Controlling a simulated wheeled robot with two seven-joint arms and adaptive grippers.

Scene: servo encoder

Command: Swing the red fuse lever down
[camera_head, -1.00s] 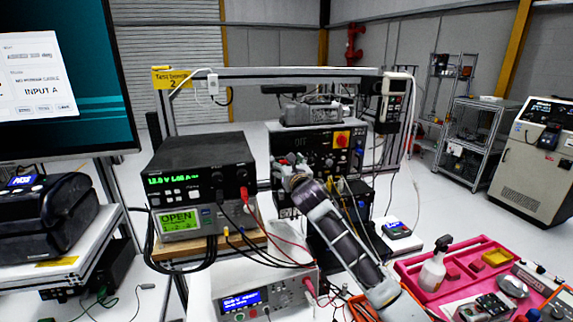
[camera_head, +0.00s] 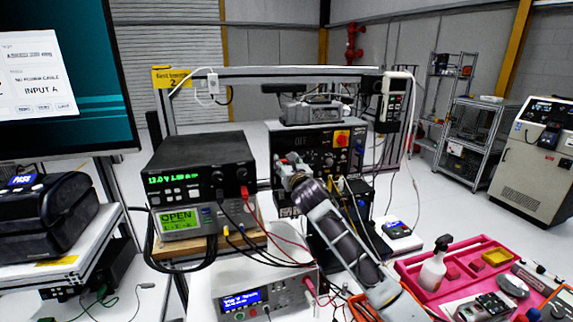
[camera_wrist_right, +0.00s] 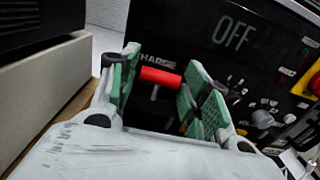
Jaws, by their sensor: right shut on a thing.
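The red fuse lever (camera_wrist_right: 161,76) shows in the right wrist view as a short red bar on a dark stem, in front of the black panel marked OFF and CHARGE. My right gripper (camera_wrist_right: 158,90) has its green-padded fingers on either side of the bar and is shut on it. In the head view my right gripper (camera_head: 287,168) is at the left part of the front of the black test unit (camera_head: 312,160). There the arm and gripper hide the lever. My left gripper is in neither current view.
A stacked power supply and meter (camera_head: 200,170) stand close to the left of the right gripper, with red and black leads hanging in front. A grey instrument (camera_head: 262,298) is below. A pink tray (camera_head: 460,265) with a spray bottle lies to the right.

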